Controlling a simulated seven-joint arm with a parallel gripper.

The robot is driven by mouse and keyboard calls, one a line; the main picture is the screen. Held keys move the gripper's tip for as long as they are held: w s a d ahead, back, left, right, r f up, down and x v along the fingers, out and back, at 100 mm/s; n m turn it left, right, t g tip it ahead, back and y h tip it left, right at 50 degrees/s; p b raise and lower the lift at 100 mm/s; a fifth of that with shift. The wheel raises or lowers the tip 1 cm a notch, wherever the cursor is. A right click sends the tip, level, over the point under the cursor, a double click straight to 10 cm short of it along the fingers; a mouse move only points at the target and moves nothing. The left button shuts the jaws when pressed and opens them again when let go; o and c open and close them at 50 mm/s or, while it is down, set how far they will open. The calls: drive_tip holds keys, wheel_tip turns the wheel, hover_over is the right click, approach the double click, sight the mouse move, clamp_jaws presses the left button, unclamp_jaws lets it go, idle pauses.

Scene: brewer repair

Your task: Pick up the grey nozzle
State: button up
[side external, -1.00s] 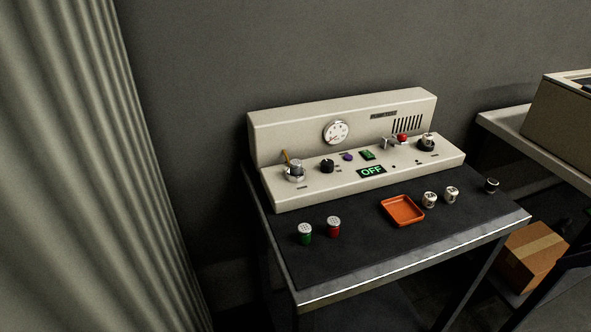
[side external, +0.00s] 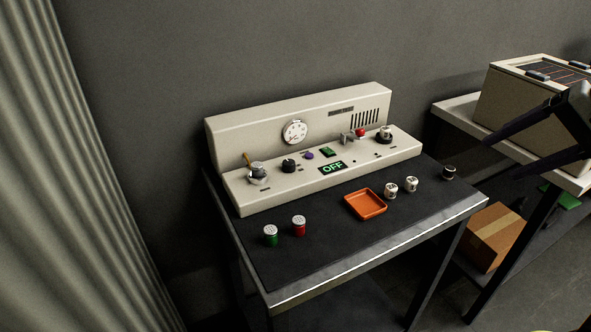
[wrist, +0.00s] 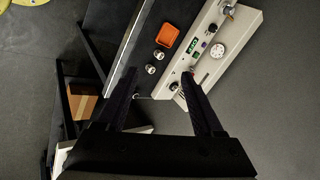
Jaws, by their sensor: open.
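No piece is clearly marked as the grey nozzle. Candidates are a small grey fitting (side external: 347,137) beside a red knob on the beige brewer (side external: 290,112), and a dark grey cylinder (side external: 449,173) at the right end of the dark bench top. Two small pale metal cylinders with dark marks, a left one (side external: 391,190) and a right one (side external: 412,184), stand upright right of an orange tray (side external: 366,204). My gripper (side external: 501,156) is open and empty, in the air at the right. In the wrist view my gripper (wrist: 161,76) has its fingers spread above the bench's end.
A green-bodied shaker (side external: 270,236) and a red-bodied shaker (side external: 299,226) stand at the bench's left front. A beige box (side external: 500,88) sits on the right-hand side table. A cardboard box (side external: 494,236) is on the shelf below. The bench's middle front is clear.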

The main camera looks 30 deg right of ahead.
drive_tip(key=w+a+r+m, duration=0.2)
drive_tip(key=w+r+m, duration=0.25)
drive_tip(key=w, duration=0.25)
drive_tip(key=m+g+y, duration=0.3)
drive_tip(key=m, duration=0.7)
hover_over(259, 165)
drive_tip(key=s+d, duration=0.2)
drive_tip(key=d, duration=0.1)
wheel_tip(259, 165, down, 19)
drive_tip(key=shift+w+a+f, duration=0.3)
drive_tip(key=shift+f, duration=0.1)
drive_tip(key=x, duration=0.4)
drive_tip(key=shift+s+a+f, duration=0.15)
drive_tip(key=shift+s+a, duration=0.05)
drive_tip(key=shift+s, duration=0.2)
drive_tip(key=shift+w+a+f, duration=0.2)
drive_tip(key=shift+w+f, duration=0.05)
drive_tip(key=shift+f, duration=0.2)
clamp_jaws()
